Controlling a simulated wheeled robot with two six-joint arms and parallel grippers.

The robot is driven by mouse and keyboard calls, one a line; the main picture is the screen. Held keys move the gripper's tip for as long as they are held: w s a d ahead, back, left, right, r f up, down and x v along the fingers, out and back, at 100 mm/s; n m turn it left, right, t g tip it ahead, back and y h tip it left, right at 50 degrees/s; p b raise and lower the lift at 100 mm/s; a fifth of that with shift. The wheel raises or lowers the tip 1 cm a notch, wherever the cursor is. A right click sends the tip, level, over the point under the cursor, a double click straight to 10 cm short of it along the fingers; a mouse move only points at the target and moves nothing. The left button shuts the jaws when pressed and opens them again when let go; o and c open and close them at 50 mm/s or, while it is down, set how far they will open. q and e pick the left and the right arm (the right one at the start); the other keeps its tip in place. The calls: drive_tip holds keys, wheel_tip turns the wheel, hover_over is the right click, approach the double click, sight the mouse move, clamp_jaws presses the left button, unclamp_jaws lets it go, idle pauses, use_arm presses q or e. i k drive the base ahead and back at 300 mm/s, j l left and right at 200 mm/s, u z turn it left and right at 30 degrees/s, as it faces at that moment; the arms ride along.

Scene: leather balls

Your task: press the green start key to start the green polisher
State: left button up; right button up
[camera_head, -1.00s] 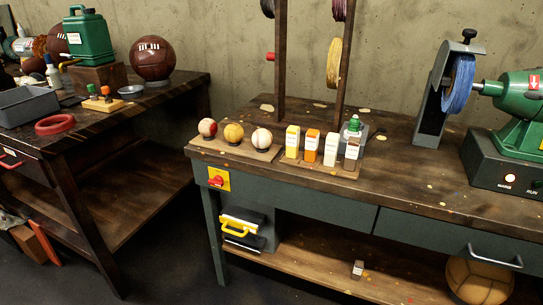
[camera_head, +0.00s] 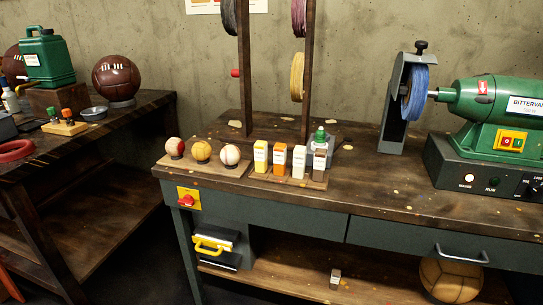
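The green polisher (camera_head: 470,103) stands on a dark control base at the right end of the workbench, with a blue buffing wheel (camera_head: 418,92) on its shaft to the left. On its body is a yellow switch plate (camera_head: 510,140) with a red key and a green key (camera_head: 503,141) side by side. The base front (camera_head: 478,182) carries a lit lamp at left, a dark green-tinted one in the middle and a knob at right, cut by the picture edge. Neither of my grippers is in view.
The workbench (camera_head: 370,190) holds a row of three balls (camera_head: 201,151), several small boxes (camera_head: 279,158) and a wooden rack (camera_head: 308,70). Another table (camera_head: 60,150) stands at left. The bench top before the polisher is clear.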

sight(517, 141)
drive_tip(key=z, duration=1.35)
